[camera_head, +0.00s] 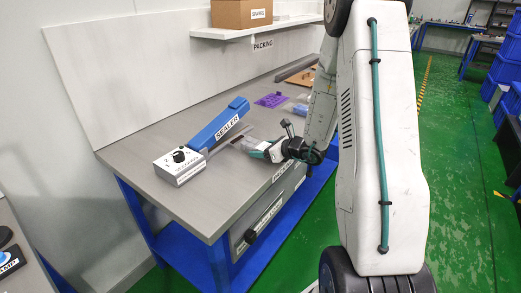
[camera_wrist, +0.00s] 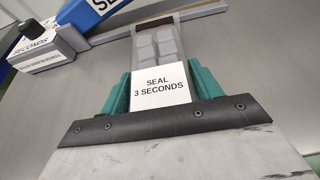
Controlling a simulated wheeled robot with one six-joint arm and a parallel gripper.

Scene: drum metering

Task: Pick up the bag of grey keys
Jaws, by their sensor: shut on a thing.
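My gripper (camera_head: 260,150) is over the packing table, just right of the sealer. In the wrist view its teal fingers (camera_wrist: 160,84) are shut on a clear bag of grey keys (camera_wrist: 158,48), one finger on each side. The bag has a white label reading "SEAL 3 SECONDS" and several grey square keys inside. A dark strip shows at its far end, by the sealer's lower bar (camera_wrist: 190,26); I cannot tell if they touch. In the head view the bag is small and partly hidden by my gripper.
The sealer has a raised blue arm (camera_head: 220,125) and a white control box (camera_head: 180,165) with a black knob. Purple pieces (camera_head: 270,100) and other bags (camera_head: 298,107) lie farther back on the table (camera_head: 205,205). A cardboard box (camera_head: 240,12) stands on the shelf. The table's front left is clear.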

